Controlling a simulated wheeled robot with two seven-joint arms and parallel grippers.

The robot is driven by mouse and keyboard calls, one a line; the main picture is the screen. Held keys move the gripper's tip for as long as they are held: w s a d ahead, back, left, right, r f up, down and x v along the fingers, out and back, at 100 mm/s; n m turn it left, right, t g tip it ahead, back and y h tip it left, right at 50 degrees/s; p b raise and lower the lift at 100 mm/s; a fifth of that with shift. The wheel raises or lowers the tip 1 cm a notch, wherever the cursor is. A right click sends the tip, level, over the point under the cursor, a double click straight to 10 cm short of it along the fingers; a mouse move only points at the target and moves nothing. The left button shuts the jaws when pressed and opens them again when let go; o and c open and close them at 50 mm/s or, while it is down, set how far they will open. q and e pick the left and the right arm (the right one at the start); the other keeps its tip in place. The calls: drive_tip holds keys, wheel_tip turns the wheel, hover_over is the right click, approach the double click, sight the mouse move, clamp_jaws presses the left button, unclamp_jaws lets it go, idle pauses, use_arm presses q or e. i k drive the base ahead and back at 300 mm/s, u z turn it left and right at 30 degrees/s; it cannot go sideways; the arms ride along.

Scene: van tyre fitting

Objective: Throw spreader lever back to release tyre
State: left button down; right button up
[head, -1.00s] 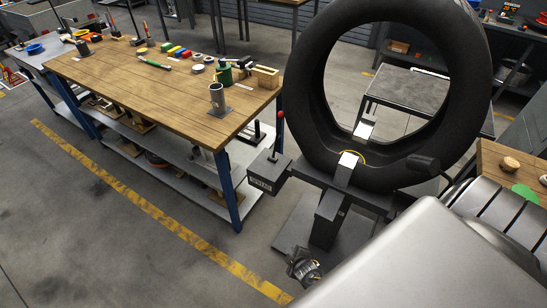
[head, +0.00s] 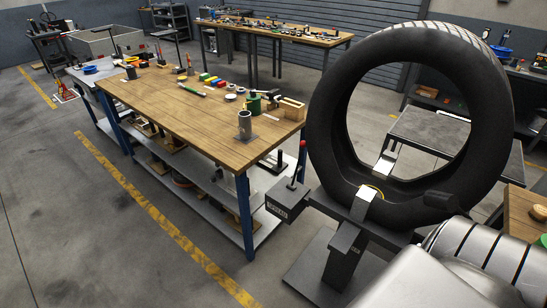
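A large black tyre (head: 326,125) stands upright on the dark tyre spreader (head: 345,262) at the right. Two pale metal hooks, a near one (head: 364,204) and a far one (head: 386,163), sit at the tyre's lower rim. A spreader lever with a red knob (head: 302,144) rises from a dark box (head: 287,200) left of the tyre, nearly upright and leaning slightly right. A thin yellow ring shows inside the tyre by the near hook. Neither of my grippers is in view. Grey parts of my own body cover the lower right corner.
A wooden workbench (head: 185,108) with small parts and a grey metal cup (head: 245,125) stands left of the spreader. A grey table (head: 432,128) is behind the tyre. A wooden top (head: 522,212) is at the right edge. Floor is clear at the front left.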

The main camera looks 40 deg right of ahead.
sight(303, 142)
drive_tip(key=u, duration=0.85)
drive_tip(key=k, duration=1.15)
drive_tip(key=u, duration=0.7)
drive_tip(key=i, duration=1.2)
drive_tip(key=z, duration=0.55)
drive_tip(key=i, duration=2.25)
drive_tip(key=z, duration=1.35)
drive_tip(key=i, duration=1.1)
drive_tip(key=z, duration=2.3)
drive_tip(key=i, duration=1.35)
drive_tip(key=z, duration=0.6)
